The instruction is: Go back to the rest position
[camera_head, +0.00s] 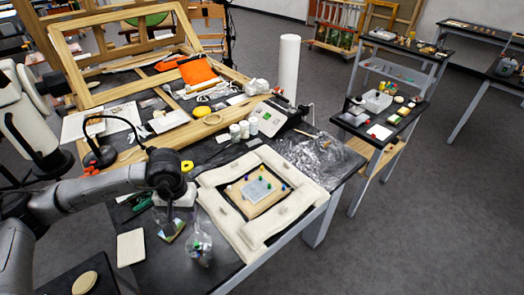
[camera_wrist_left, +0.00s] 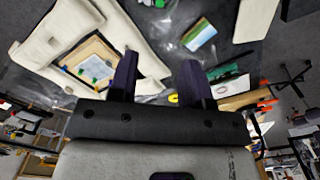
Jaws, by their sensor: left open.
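My left gripper (camera_head: 168,212) points down over the front of the dark work table, left of the white padded frame. In the left wrist view its two dark fingers (camera_wrist_left: 159,60) stand apart with nothing between them. A small picture-like tile (camera_head: 176,231) lies on the table close to the fingers in the head view; the wrist view shows a green and blue tile (camera_wrist_left: 199,35) beyond them. A wooden panel (camera_head: 238,205) with a grey piece and coloured pins lies inside the padded frame (camera_head: 279,229). My right gripper is not in view.
A clear bag with coloured bits (camera_head: 199,245) stands near the front edge. A white block (camera_head: 131,248) lies left of it. White jars (camera_head: 235,131), a scale-like device (camera_head: 270,118) and a large wooden frame (camera_head: 122,93) stand behind.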

